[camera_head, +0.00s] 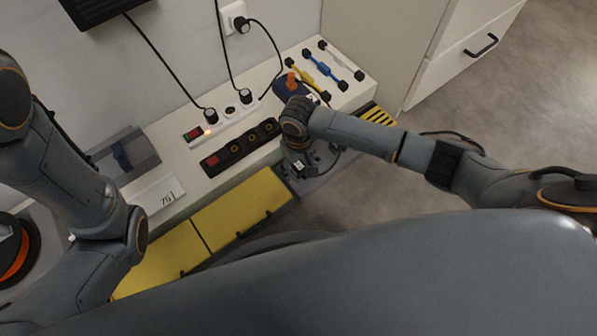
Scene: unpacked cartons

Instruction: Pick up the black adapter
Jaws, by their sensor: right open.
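My right gripper (300,168) hangs from its wrist at the front edge of the white bench, pointing down; its fingers are small and partly hidden by the wrist, and it appears open with nothing visibly held. Black plugs sit in the white power strip (226,124), one at its left (211,115) and one at its right (246,96). Another black plug (241,25) is in the wall socket. I cannot tell for sure which black piece is the adapter. My left arm shows at the left; its gripper is out of view.
A black power strip (240,147) lies in front of the white one. A blue box with an orange knob (291,86) and several dumbbell-shaped tools (325,70) are behind my right wrist. A grey container (123,153) stands left. Yellow drawers (242,212) are below; floor is open at right.

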